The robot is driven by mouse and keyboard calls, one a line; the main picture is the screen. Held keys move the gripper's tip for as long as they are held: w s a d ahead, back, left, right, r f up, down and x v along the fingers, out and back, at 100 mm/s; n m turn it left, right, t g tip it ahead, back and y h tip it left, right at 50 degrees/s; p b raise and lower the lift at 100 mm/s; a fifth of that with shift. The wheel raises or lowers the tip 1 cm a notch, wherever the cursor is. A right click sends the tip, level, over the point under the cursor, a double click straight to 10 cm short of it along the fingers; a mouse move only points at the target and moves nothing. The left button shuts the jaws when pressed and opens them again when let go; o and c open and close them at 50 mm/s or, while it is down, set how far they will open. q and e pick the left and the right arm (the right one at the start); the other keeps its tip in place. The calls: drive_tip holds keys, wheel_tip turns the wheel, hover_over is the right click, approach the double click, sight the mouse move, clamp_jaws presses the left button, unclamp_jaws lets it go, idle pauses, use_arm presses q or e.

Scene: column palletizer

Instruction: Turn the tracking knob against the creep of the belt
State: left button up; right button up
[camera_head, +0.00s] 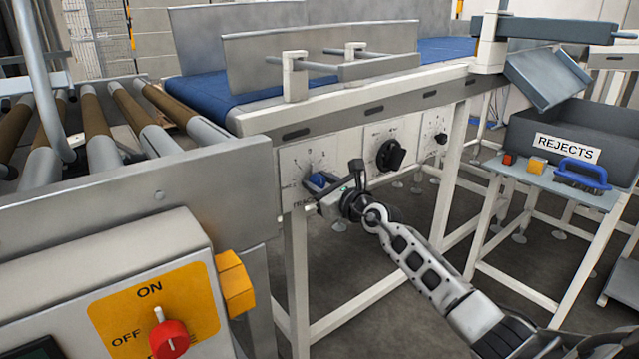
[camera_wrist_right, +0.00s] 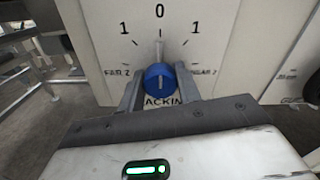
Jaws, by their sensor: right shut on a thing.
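The blue tracking knob (camera_head: 318,181) sits on a white dial plate on the side of the conveyor frame. In the right wrist view the knob (camera_wrist_right: 160,80) shows a light mark, and a thin pointer above it stands close to the 0 of the scale. My right gripper (camera_head: 322,190) is shut on the knob, one finger on each side, as the wrist view (camera_wrist_right: 158,90) also shows. The blue belt (camera_head: 210,90) runs along the top of the conveyor, partly hidden by metal guides. My left gripper is not in view.
A black knob (camera_head: 391,154) sits on the panel right of the tracking knob. A control box with a red switch (camera_head: 168,338) stands at the front left, beside rollers (camera_head: 100,145). A side table holds a grey REJECTS bin (camera_head: 530,125) and a blue-handled brush (camera_head: 582,174).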

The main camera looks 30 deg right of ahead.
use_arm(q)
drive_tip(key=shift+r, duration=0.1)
use_arm(e)
drive_tip(key=m+p, duration=0.3)
drive_tip(key=shift+r+m, duration=0.15)
drive_tip(key=shift+m, duration=0.75)
drive_tip(key=m+p, duration=0.1)
drive_tip(key=m, duration=0.1)
drive_tip(key=shift+m+p, duration=0.3)
drive_tip(key=m+p, duration=0.1)
drive_tip(key=m, duration=0.2)
drive_tip(key=shift+d+m, duration=0.1)
drive_tip(key=shift+m, duration=0.3)
drive_tip(key=shift+m+p, duration=0.5)
drive_tip(key=shift+m, duration=0.2)
drive_tip(key=shift+f+m+p, duration=0.2)
drive_tip(key=shift+m+p, duration=0.2)
drive_tip(key=shift+m, duration=0.8)
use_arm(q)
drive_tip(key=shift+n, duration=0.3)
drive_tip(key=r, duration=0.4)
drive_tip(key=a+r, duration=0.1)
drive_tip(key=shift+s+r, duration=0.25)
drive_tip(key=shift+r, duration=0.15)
use_arm(e)
drive_tip(key=shift+m, duration=0.3)
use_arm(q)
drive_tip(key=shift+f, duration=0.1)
